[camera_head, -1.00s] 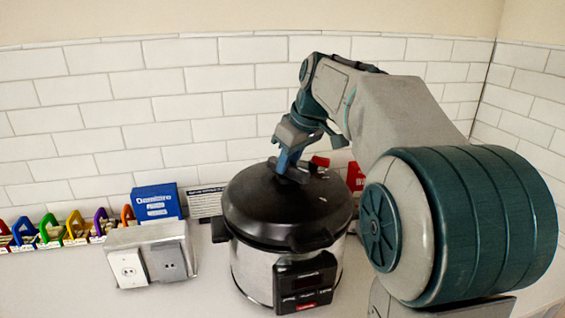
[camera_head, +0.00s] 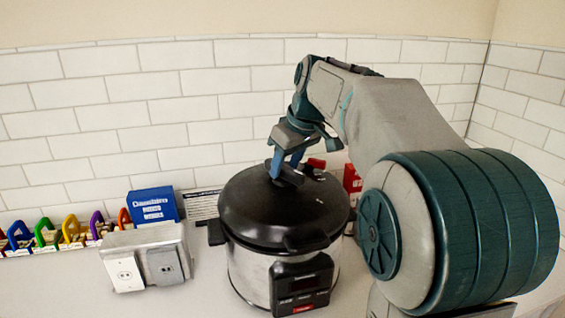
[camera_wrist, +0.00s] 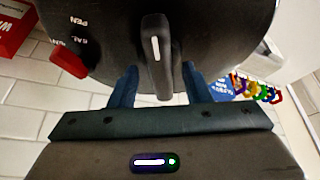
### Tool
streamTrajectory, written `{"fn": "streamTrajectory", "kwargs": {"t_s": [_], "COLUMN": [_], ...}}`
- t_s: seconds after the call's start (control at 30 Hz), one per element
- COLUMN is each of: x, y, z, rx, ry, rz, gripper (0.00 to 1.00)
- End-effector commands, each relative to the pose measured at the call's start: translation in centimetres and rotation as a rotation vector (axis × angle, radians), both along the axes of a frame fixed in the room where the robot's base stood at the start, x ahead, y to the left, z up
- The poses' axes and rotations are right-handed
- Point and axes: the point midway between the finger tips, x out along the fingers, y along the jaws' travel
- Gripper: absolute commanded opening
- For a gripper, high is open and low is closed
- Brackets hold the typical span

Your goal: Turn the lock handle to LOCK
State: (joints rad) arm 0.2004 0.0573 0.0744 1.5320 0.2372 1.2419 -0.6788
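A pressure cooker with a black lid (camera_head: 262,215) and steel body stands on the counter. Its lock handle is a black bar with a white line on top, seen in the wrist view (camera_wrist: 156,58). White lettering, partly cut off and ending in "PEN", is on the lid beside a red tab (camera_wrist: 69,61); the red tab also shows in the head view (camera_head: 317,163). My gripper (camera_head: 284,176) is at the lid's top. In the wrist view its two blue fingers (camera_wrist: 160,88) are apart, one on each side of the handle, with gaps visible between them and it.
A grey outlet box (camera_head: 146,262) stands left of the cooker. A blue box (camera_head: 154,205), a printed card (camera_head: 203,206) and several coloured padlocks (camera_head: 72,230) are behind it. A red box (camera_head: 352,180) is behind the cooker at right. Tiled walls close off the back.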

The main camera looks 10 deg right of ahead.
Motion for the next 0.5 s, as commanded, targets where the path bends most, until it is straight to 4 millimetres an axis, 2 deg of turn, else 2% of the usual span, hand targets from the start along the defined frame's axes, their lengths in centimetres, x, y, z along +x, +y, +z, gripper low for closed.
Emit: {"fn": "streamTrajectory", "kwargs": {"t_s": [0.13, 0.23, 0.5], "x": [-0.1, -0.5, -2.6], "y": [0.0, -0.2, -1.5], "z": [0.6, 1.8, 7.5], "rx": [0.0, 0.0, 0.0], "ry": [-0.004, -0.006, -0.005], "rz": [0.002, 0.002, -0.001], "gripper": [0.44, 0.44, 0.44]}}
